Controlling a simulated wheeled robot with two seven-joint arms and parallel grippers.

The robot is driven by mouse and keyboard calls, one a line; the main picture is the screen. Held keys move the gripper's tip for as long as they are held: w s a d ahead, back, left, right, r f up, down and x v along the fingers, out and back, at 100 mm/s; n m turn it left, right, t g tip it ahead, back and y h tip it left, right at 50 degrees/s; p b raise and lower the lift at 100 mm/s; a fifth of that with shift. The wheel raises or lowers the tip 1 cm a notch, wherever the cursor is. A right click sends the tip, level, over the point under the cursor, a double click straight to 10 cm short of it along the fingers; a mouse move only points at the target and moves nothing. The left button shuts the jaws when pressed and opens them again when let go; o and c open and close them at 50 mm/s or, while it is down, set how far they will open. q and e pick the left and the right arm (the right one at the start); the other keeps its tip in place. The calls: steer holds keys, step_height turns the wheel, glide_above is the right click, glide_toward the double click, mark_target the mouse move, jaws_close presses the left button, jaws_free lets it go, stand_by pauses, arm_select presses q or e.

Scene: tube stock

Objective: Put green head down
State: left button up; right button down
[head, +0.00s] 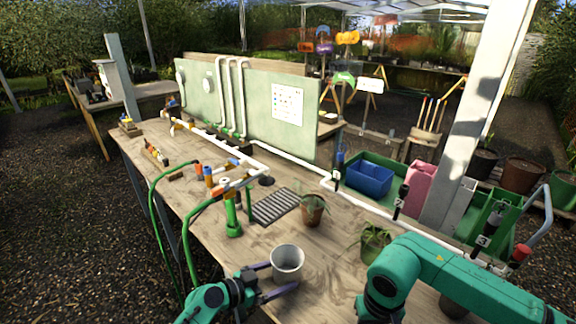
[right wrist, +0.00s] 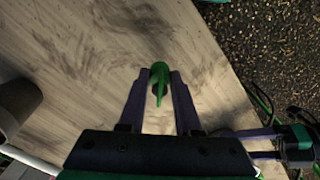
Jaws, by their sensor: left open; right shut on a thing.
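In the right wrist view, the green head (right wrist: 159,78) is a small green piece with a narrow tapering end. My right gripper (right wrist: 160,80) is shut on it, with a finger on either side, over the wooden bench top. I cannot tell whether it touches the wood. In the head view the right gripper and this piece do not show. My left gripper (head: 283,278) is open, its purple fingers pointing right near a pale grey cup (head: 287,264). The left gripper also shows at the lower right of the right wrist view (right wrist: 280,143), with nothing between its fingers.
The wooden bench (head: 205,225) carries a white pipe run, a green standpipe (head: 232,215), a dark grate (head: 275,206) and potted plants (head: 313,210). Green hoses (head: 155,210) hang over its left edge. A grey pot (right wrist: 14,105) stands left in the right wrist view.

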arm_select(q)
steer(key=shift+d, duration=0.2)
steer(key=c, duration=0.5)
arm_select(e)
steer(key=shift+d, duration=0.2)
arm_select(q)
steer(key=shift+a, duration=0.1)
arm_select(e)
steer(key=shift+a, duration=0.1)
steer(key=shift+w, duration=0.1)
